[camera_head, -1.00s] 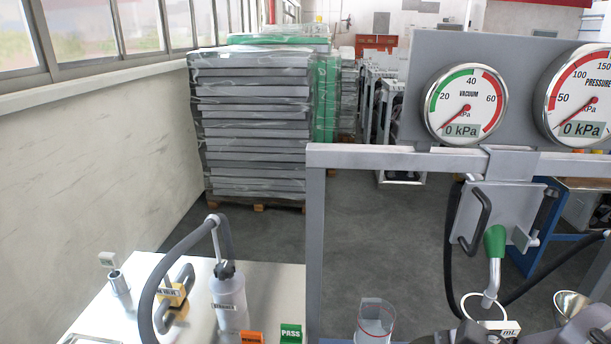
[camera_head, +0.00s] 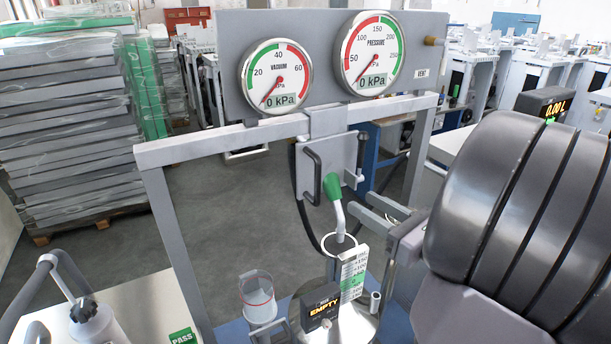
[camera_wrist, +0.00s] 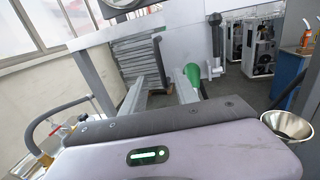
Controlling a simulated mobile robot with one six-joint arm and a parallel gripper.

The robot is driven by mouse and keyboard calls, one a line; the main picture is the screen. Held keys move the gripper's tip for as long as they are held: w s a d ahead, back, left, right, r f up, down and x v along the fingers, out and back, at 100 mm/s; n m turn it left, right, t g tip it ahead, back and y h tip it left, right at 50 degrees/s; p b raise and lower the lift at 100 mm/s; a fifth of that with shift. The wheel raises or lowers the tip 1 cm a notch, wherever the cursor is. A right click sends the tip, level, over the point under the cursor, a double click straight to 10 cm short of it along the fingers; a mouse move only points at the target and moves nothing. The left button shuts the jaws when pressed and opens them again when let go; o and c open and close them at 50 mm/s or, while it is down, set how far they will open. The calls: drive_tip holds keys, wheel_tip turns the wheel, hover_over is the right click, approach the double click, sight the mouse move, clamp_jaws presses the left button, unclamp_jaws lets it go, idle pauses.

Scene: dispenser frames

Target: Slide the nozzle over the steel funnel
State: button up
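The nozzle has a green grip (camera_head: 332,187) and a pale bent spout (camera_head: 340,218). It hangs at a grey plate with a black handle, spout pointing down, above a white ring. My gripper (camera_head: 362,203) is open and empty, just right of the nozzle, its two fingers pointing towards the plate. In the wrist view the fingers of my gripper (camera_wrist: 160,75) are apart, and the green grip (camera_wrist: 193,76) shows by the right finger. The steel funnel (camera_wrist: 289,126) shows as a shiny bowl at the right of the wrist view. My arm may hide it in the head view.
A grey frame (camera_head: 245,138) carries vacuum (camera_head: 275,77) and pressure (camera_head: 372,52) gauges, both reading 0 kPa. Below stand a clear cup (camera_head: 258,299), an EMPTY display (camera_head: 320,307) and a graduated scale (camera_head: 354,275). A dark hose hangs behind the nozzle.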

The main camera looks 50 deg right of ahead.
sight(320, 178)
drive_tip(key=w, duration=0.4)
drive_tip(key=w+d, duration=0.1)
drive_tip(key=w, duration=0.9)
drive_tip(key=shift+w+d+b, duration=0.15)
drive_tip(key=shift+d+b, duration=0.05)
drive_tip(key=shift+b, duration=0.1)
clamp_jaws()
idle(0.5)
